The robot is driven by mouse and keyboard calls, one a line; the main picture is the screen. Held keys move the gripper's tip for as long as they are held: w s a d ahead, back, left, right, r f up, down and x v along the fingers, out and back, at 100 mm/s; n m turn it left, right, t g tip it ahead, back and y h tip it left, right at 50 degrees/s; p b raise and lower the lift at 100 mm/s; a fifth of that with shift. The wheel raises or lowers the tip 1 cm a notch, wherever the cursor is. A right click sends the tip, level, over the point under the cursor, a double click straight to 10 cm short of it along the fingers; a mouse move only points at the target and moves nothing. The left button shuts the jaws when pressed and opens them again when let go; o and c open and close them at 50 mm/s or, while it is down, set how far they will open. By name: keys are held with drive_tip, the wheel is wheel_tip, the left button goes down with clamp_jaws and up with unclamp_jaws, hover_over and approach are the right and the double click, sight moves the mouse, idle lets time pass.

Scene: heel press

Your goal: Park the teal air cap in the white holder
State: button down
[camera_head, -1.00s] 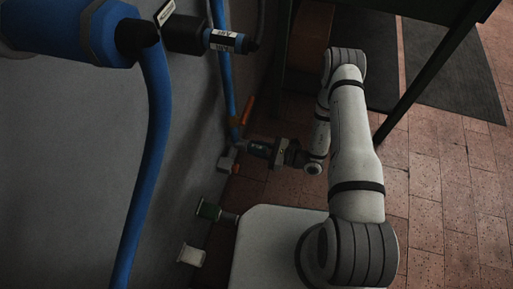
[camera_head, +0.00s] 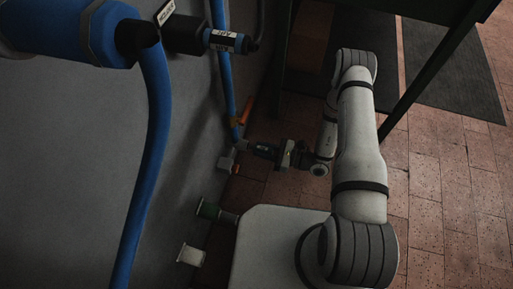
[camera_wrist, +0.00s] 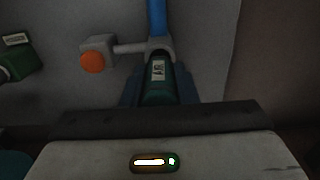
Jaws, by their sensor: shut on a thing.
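The teal air cap (camera_wrist: 158,88) is a dark teal cylinder with a white "AIR" label. It lies between the jaws of my gripper (camera_wrist: 158,101) in the wrist view. In the head view, the cap (camera_head: 263,150) points left toward the wall, and my gripper (camera_head: 286,154) is shut on its right end. The cap's far end is at or very close to a grey fitting (camera_wrist: 160,47) under a blue pipe; I cannot tell whether they touch. A white holder (camera_head: 191,255), short and round, sticks out from the wall at lower left, apart from the gripper.
A green fitting (camera_head: 208,211) sits on the wall between pipe and holder. A grey block with an orange knob (camera_wrist: 93,62) is beside the pipe fitting. An orange lever (camera_head: 247,109) is above. A large blue hose (camera_head: 152,160) hangs at left. Dark table legs stand behind.

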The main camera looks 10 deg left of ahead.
drive_tip(key=shift+s+d, duration=0.15)
drive_tip(key=shift+d, duration=0.85)
drive_tip(key=shift+s+d, duration=0.15)
drive_tip(key=shift+d, duration=0.8)
drive_tip(key=shift+d, duration=0.2)
